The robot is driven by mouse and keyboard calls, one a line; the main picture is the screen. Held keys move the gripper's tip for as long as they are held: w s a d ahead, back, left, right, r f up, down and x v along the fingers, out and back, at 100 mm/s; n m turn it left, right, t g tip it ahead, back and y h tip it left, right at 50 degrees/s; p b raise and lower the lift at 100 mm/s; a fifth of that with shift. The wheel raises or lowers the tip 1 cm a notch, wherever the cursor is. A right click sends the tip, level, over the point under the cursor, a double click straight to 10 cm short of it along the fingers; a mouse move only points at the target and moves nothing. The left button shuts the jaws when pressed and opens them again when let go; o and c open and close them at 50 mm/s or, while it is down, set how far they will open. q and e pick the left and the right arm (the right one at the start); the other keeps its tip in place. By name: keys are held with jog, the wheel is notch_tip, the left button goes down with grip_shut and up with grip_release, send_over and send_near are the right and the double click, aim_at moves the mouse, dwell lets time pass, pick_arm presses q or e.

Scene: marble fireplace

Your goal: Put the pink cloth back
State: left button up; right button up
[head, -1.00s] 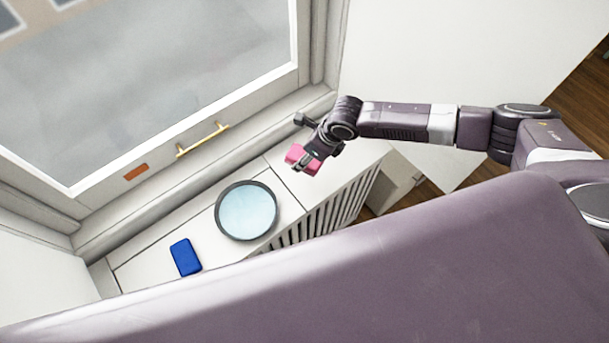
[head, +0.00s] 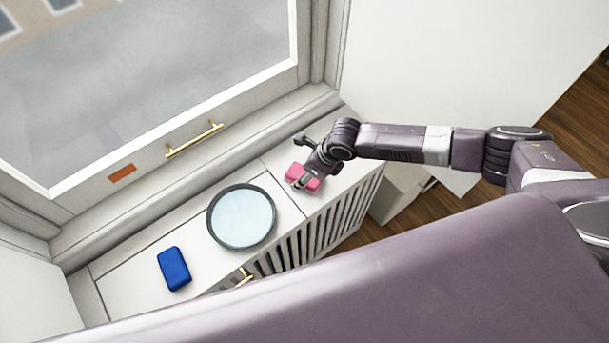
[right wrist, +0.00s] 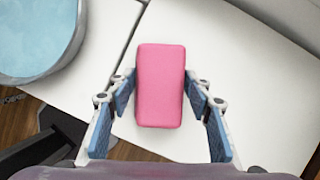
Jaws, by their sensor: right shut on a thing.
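The pink cloth (head: 309,184) looks like a thick rounded block. It is between the fingers of my right gripper (head: 301,178), over the right part of the white sill top. In the right wrist view, the pink cloth (right wrist: 160,85) stands lengthwise between the two fingers of the right gripper (right wrist: 159,88), which is shut on its sides. White surface lies beneath it; I cannot tell whether the cloth touches it. My left gripper is not in view.
A round dark-rimmed dish (head: 241,217) with a pale blue inside is left of the cloth. A blue block (head: 174,269) lies further left. The window frame with a brass handle (head: 195,139) rises behind. The white sill top (head: 325,195) is bare around the cloth.

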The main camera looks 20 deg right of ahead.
jog(key=o, duration=1)
jog(key=shift+r, duration=0.2)
jog(key=b+v, duration=0.1)
jog(key=v, duration=1)
jog(key=shift+s+d+r, duration=0.15)
jog(key=shift+d+r, duration=0.05)
jog(key=shift+r, duration=0.1)
